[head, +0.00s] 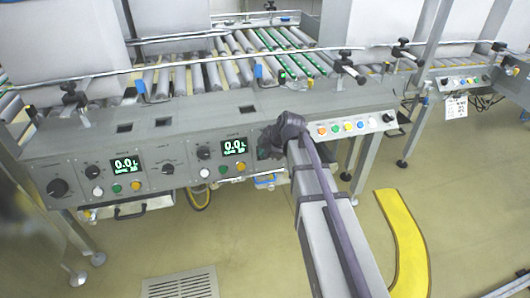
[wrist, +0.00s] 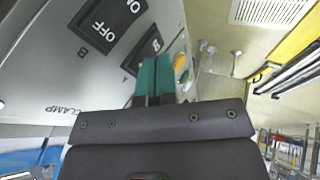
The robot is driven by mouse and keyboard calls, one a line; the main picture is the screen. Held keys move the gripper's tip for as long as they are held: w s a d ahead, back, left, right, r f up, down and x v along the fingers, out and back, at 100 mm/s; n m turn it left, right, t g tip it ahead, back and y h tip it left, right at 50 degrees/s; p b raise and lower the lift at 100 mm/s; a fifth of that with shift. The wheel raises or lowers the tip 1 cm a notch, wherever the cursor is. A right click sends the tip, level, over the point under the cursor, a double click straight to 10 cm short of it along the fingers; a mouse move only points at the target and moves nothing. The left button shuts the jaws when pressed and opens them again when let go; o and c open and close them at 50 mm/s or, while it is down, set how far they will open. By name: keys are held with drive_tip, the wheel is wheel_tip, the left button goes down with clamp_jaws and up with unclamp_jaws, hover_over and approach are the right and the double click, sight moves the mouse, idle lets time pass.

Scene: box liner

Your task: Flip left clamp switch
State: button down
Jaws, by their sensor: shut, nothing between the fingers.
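In the wrist view a black rocker switch (wrist: 108,26) with OFF and ON markings sits on a grey panel, with an upside-down CLAMP label (wrist: 62,109) nearby. A second black switch (wrist: 142,52) lies closer to the fingers, partly covered by them. I cannot tell which is the left clamp switch. My gripper (wrist: 153,72) has teal fingertips, shut together and empty, pointing along the panel beside the second switch. Contact cannot be judged. In the head view my dark wrist (head: 285,130) is at the control panel front, hiding the switches and fingertips.
The grey control panel (head: 100,150) carries knobs, lit displays (head: 126,165) and coloured buttons. Roller conveyors (head: 215,72) and large pale boxes (head: 60,40) stand behind it. A yellow curved floor strip (head: 408,240) lies right of my arm. The floor in front is mostly clear.

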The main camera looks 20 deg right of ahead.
drive_tip(key=s+d+r+p, duration=0.3)
drive_tip(key=s+r+p, duration=0.5)
drive_tip(key=s, duration=0.1)
drive_tip(key=shift+s+r, duration=0.2)
drive_tip(key=shift+s, duration=0.15)
